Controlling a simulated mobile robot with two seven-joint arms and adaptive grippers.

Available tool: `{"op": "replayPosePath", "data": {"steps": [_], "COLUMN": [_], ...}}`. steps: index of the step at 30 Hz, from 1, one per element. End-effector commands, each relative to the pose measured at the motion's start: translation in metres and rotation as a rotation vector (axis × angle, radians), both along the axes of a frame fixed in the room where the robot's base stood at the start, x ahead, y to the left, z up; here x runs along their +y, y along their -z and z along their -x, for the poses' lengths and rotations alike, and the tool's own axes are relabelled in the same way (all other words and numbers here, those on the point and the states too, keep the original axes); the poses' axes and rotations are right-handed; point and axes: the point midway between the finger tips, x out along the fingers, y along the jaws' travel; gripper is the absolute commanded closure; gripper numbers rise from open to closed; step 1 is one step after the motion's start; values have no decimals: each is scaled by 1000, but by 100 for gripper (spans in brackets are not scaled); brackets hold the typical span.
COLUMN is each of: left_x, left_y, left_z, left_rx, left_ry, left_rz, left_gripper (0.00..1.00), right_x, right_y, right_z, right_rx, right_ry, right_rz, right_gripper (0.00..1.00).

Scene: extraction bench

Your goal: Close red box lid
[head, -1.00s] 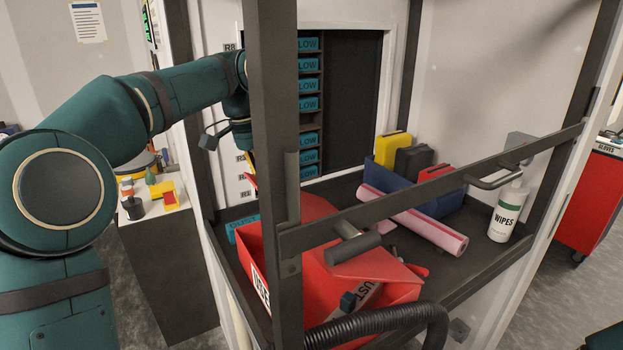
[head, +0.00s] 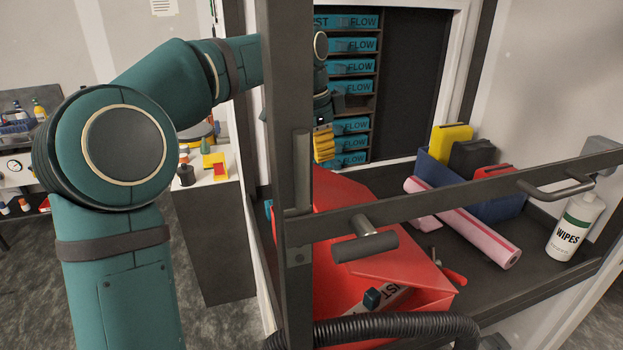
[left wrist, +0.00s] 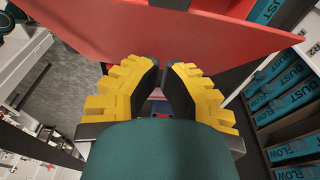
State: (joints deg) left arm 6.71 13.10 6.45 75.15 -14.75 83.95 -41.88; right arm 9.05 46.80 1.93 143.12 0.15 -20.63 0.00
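The red box (head: 432,302) stands on the bench behind the frame's bar and post, which hide much of it. A broad red panel, apparently its lid (head: 345,188), shows beside the post; how far it is open I cannot tell. My left gripper (head: 323,146), with yellow fingers, is just above and behind the red panel's far edge. In the left wrist view the gripper's fingertips (left wrist: 162,66) are drawn close together, with nothing seen between them. A large red panel (left wrist: 190,35) spans beyond the tips; contact is unclear. My right gripper is out of view.
A dark post (head: 287,140) and crossbar (head: 460,193) stand in front. A ribbed hose (head: 395,326) runs below. A blue bin (head: 440,173), pink roll (head: 480,240) and wipes bottle (head: 575,228) are at right. A shelf of blue FLOW boxes (head: 352,66) stands behind.

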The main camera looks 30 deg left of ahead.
Motion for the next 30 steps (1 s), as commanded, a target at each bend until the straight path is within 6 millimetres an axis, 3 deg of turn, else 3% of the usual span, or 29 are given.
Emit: {"op": "replayPosePath", "data": {"steps": [3,10,30], "left_x": [-2,10,14], "left_y": [24,47,56], "left_z": [-2,11,12], "left_rx": [3,1,-7], "left_ry": [-1,-3,-2], "left_rz": [0,0,6], "left_gripper": [100,100,100], "right_x": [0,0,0], "right_y": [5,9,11], "right_z": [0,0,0], "right_rx": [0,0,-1], "right_ry": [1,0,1], "right_rz": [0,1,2], "right_gripper": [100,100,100]}}
